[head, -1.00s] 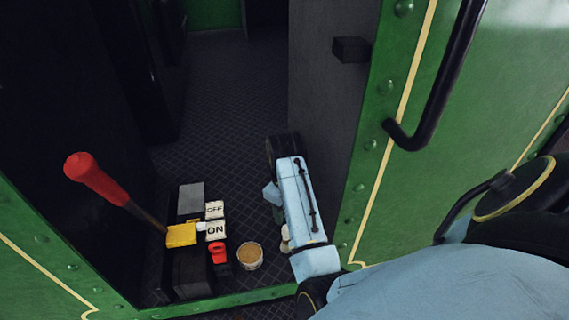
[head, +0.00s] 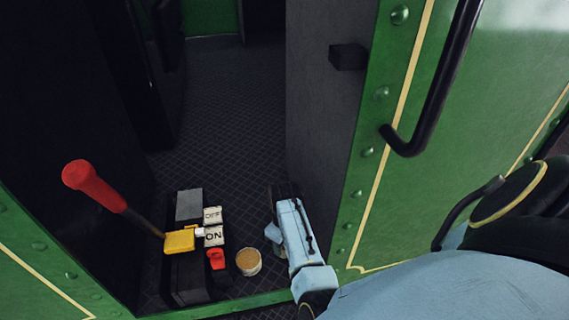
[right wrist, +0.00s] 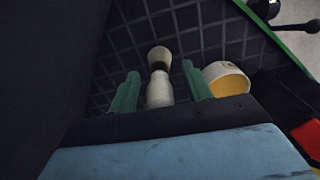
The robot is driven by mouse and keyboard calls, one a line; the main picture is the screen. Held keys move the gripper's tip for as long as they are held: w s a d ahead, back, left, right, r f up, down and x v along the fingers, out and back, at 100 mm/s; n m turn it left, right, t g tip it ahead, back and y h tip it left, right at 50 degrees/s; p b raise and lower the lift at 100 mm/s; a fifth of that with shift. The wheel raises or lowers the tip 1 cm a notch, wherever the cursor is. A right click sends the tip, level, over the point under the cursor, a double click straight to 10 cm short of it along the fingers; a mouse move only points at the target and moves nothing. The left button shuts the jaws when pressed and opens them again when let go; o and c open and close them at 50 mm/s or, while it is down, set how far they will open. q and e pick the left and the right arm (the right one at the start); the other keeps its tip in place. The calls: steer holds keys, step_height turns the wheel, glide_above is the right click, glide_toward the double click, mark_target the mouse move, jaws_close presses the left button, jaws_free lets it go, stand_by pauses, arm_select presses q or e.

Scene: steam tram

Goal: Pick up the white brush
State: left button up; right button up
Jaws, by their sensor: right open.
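The white brush (right wrist: 160,90) shows in the right wrist view as a pale, rounded shape with a dark band near its far end. It lies on or just above the dark floor, lined up between the two green fingers of my right gripper (right wrist: 161,88). The fingers are open, with a gap on each side of the brush. Its near end is hidden by the gripper body. In the head view my light blue right arm (head: 297,232) reaches down inside the doorway and hides most of the brush. My left gripper is not in view.
A white cup (head: 248,262) with a tan inside stands just left of my right arm. Beside it are a dark lever box with ON and OFF plates (head: 213,226) and a red-handled lever (head: 93,187). A dark wall and green door frame (head: 372,150) stand close on the right.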

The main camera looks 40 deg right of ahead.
steer(key=shift+f, duration=0.2)
jaws_close()
steer(key=shift+r, duration=0.15)
step_height(320, 180, up, 18)
stand_by(0.6)
